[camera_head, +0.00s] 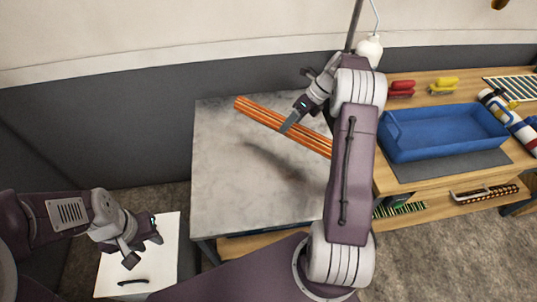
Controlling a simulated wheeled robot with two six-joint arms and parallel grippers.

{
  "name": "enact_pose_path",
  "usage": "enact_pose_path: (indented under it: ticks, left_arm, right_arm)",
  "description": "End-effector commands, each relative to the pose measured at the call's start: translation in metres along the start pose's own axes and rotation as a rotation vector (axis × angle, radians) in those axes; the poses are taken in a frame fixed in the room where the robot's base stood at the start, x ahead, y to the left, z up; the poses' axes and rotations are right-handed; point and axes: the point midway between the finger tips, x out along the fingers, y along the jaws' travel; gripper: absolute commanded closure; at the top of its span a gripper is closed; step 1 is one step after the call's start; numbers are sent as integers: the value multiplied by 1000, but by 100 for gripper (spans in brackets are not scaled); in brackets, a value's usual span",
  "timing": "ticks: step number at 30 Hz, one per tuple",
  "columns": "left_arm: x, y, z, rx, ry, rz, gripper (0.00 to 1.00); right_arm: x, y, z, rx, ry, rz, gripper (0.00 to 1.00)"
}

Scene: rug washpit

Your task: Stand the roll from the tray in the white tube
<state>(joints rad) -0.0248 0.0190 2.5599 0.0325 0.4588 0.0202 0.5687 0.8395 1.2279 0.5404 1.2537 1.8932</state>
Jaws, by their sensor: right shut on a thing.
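An orange striped roll (258,113) is held tilted above the grey metal table (225,190), sloping down from upper left to lower right. A soft shadow lies on the table below it. My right gripper (291,122) is shut on the roll near its middle. The roll's right end runs behind my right arm. The blue tray (445,153) on the wooden bench at the right looks empty. My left gripper (144,251) is open and empty at the lower left. I cannot make out a white tube in this view.
A white surface with a black handle (133,282) lies below my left gripper. On the wooden bench (440,98) are red (400,89) and yellow (444,84) brushes, a striped mat (512,88) and a multicoloured roll (508,115). A white bottle (370,48) stands behind my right arm. The grey table's left part is clear.

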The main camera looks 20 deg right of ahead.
Motion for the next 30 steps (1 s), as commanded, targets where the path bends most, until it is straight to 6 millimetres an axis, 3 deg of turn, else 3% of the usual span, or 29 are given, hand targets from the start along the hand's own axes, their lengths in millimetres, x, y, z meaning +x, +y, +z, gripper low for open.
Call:
enact_pose_path:
  ticks: [1,6,11,17,24,30]
  left_arm:
    - [5,0,1,0,0,0,68]
    - [10,0,1,0,0,0,68]
    - [11,0,1,0,0,0,68]
    - [12,0,1,0,0,0,68]
    - [17,0,2,0,0,0,68]
    - [16,0,2,0,0,0,68]
  right_arm:
    - [16,11,0,-2,2,5,100]
    - [56,38,1,-3,1,3,100]
    - [78,53,2,-3,0,1,100]
    - [83,54,1,-1,0,0,100]
    - [115,42,-12,0,1,1,100]
    - [116,41,-12,-1,0,0,100]
